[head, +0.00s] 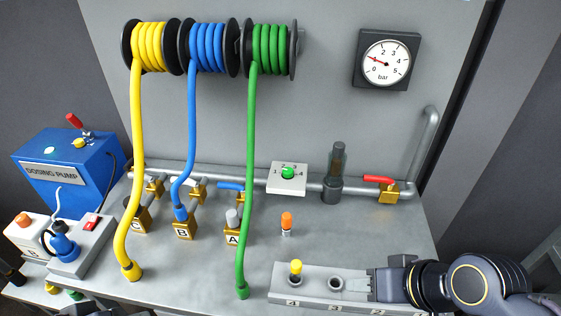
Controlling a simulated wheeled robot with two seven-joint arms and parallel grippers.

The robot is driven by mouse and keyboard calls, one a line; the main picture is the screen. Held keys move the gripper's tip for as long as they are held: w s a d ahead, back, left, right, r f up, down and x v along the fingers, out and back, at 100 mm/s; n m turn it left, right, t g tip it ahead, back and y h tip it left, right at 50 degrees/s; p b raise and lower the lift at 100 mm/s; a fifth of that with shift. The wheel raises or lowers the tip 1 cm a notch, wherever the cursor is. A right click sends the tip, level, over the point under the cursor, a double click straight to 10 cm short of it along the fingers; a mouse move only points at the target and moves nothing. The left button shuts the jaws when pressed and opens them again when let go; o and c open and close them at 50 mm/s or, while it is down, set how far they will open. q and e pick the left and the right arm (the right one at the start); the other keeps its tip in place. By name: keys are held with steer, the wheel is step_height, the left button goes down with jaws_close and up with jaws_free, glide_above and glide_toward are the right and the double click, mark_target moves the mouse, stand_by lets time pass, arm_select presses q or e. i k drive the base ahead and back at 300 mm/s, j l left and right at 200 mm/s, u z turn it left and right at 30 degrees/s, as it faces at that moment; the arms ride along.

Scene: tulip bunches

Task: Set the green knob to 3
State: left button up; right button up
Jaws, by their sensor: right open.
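The green knob (288,172) sits at the middle of a small white plate (275,185) on the pipe along the back of the bench. The numbers 1 to 4 are printed around it, with 1 at left, 2 and 3 above and 4 at right. Which number it points to is too small to tell. My right gripper (358,283) comes in from the right, low over the grey numbered rack (313,287). It is open, well in front and to the right of the knob, and apart from it. My left gripper does not show clearly.
Yellow, blue and green hoses hang from reels; the green hose (246,180) passes left of the knob. An orange-capped vial (287,223) stands in front of the plate. A dark cylinder (335,175) and red-handled valve (388,188) are right of it. A gauge (386,60) hangs above.

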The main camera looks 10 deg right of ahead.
mark_target(286, 172)
steer(key=i+j, duration=0.1)
steer(key=j, duration=0.3)
steer(key=i+j, duration=0.1)
steer(key=j, duration=0.75)
steer(key=i+j, duration=0.15)
steer(key=j, duration=0.25)
